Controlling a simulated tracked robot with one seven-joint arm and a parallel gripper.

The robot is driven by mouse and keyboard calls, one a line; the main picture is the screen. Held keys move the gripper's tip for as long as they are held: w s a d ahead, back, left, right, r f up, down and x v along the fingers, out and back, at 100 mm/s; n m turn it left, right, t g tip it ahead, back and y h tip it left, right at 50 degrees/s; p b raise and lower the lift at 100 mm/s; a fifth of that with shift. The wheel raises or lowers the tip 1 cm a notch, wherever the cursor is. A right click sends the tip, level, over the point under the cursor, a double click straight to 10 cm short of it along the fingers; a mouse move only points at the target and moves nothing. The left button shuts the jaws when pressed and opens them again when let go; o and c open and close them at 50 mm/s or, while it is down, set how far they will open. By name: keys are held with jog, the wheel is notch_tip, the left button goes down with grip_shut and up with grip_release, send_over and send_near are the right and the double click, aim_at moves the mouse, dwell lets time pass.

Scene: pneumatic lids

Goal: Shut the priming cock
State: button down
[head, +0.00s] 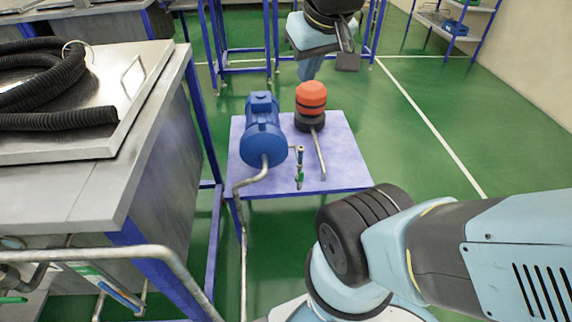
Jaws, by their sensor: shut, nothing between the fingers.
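A small cock with a green handle (299,179) stands at the front of the low table, right of the blue pump motor (263,128). I take it for the priming cock. Its handle looks upright, in line with its thin pipe; it is too small to tell whether it is open or closed. My gripper (308,74) is at the top of the head view, above and beyond the cock, pointing down. It looks shut and empty, well apart from the cock; its fingertips are small in the picture.
The low table (343,178) also carries an orange and black round unit (310,106) with a grey pipe. A steel bench (75,195) with black hoses stands left. Bent metal pipes (242,220) run at the front. Green floor is free to the right.

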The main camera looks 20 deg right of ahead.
jog(key=w+a+f+n+g+h, duration=0.1)
jog(key=w+f+n+g+h, duration=0.45)
jog(key=w+f+n, duration=1.15)
jog(key=w+a+f+n+g+h, duration=0.1)
jog(key=w+a+f+n, duration=0.1)
jog(key=f+n, duration=0.5)
jog(key=w+a+f+n+g+h, duration=0.1)
jog(key=w+f+n, duration=0.3)
jog(key=f, duration=1.5)
jog(key=a+n+h, duration=0.1)
jog(key=n, duration=0.2)
jog(key=shift+n+g, duration=0.35)
jog(key=shift+n, duration=0.05)
send_near(301, 177)
jog(key=d+f, duration=0.3)
jog(key=f, duration=0.2)
jog(key=shift+s, duration=0.4)
